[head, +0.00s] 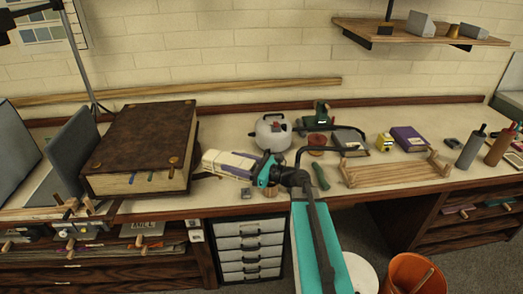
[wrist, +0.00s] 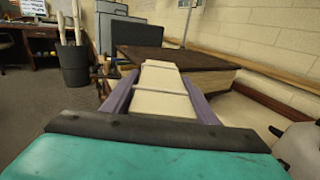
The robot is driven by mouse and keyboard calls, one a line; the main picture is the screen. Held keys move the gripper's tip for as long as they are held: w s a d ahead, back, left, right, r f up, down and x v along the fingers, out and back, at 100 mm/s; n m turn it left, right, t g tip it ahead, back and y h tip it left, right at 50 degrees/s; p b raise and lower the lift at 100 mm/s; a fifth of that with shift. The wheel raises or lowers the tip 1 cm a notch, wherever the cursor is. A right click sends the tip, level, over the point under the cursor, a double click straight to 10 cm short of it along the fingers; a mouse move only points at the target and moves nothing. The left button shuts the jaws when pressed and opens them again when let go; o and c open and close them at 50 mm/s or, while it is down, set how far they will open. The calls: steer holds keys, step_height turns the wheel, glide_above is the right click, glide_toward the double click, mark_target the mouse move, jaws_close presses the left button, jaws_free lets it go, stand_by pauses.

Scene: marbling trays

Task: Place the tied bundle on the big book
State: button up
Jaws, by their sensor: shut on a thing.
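The big book (head: 143,137) is brown with metal corner pieces and lies flat on the left part of the bench. It also shows ahead in the wrist view (wrist: 180,58). The tied bundle (head: 225,162) is a cream block bound with cord. In the wrist view the bundle (wrist: 162,90) lies between the purple fingers of my gripper (wrist: 162,108). My gripper (head: 258,168) is shut on the bundle and holds it just right of the book, pointing toward it. Whether the bundle touches the book or the bench cannot be told.
Grey upright panels (head: 68,150) stand left of the book. A white kettle-like jug (head: 271,132) stands behind my gripper. A wooden rack (head: 395,172), a purple box (head: 408,138) and bottles (head: 470,150) stand to the right. The book's top looks clear.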

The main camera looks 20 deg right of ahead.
steer(key=s+a+n+g+y, duration=0.2)
steer(key=s+a, duration=0.3)
steer(key=a, duration=0.4)
steer(key=shift+s+g+y, duration=0.3)
steer(key=shift+g+y, duration=0.1)
steer(key=shift+g, duration=0.1)
steer(key=shift+a+f+n, duration=0.1)
steer(key=shift+n, duration=0.2)
